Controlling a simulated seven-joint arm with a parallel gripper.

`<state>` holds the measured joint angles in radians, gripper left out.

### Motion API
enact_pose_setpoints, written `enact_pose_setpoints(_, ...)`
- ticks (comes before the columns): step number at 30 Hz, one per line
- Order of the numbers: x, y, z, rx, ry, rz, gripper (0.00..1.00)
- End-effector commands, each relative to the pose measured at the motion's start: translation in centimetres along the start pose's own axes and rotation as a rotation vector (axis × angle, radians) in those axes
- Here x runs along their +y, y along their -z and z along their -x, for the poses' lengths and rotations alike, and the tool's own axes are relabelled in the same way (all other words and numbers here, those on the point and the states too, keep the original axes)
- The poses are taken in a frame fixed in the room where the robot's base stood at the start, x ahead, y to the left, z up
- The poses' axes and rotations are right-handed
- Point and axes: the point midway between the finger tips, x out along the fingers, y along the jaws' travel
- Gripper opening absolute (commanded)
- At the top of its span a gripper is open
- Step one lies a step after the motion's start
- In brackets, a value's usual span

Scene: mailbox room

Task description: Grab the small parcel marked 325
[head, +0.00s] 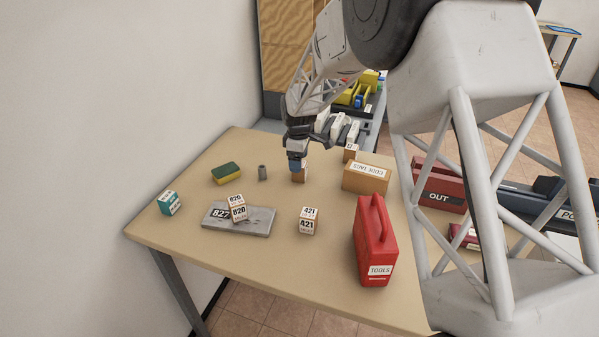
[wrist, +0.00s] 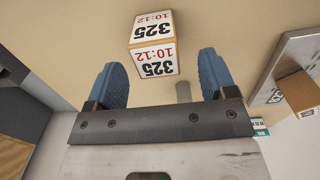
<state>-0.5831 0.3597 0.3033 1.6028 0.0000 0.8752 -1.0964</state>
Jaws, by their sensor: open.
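The small parcel marked 325 (wrist: 154,45) shows in the wrist view, a brown box with white labels reading 325 and 10:12. It lies just ahead of my open gripper (wrist: 164,78), centred a little left between the two blue fingertips. Nothing is between the fingers. In the head view my gripper (head: 297,163) is at the far middle of the table, and a brown box there (head: 301,174) is partly hidden behind a blue fingertip; its label is not readable from there.
The front middle is clear.

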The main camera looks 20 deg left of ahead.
Motion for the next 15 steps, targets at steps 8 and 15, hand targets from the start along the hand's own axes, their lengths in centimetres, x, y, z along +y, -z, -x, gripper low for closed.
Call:
enact_pose_setpoints(8, 0.1, -0.1, -1.1, -0.001, 0.002, 0.0, 0.78)
enact_pose_setpoints(15, 0.3, -0.3, -3.8, -0.001, 0.002, 0.0, 0.78)
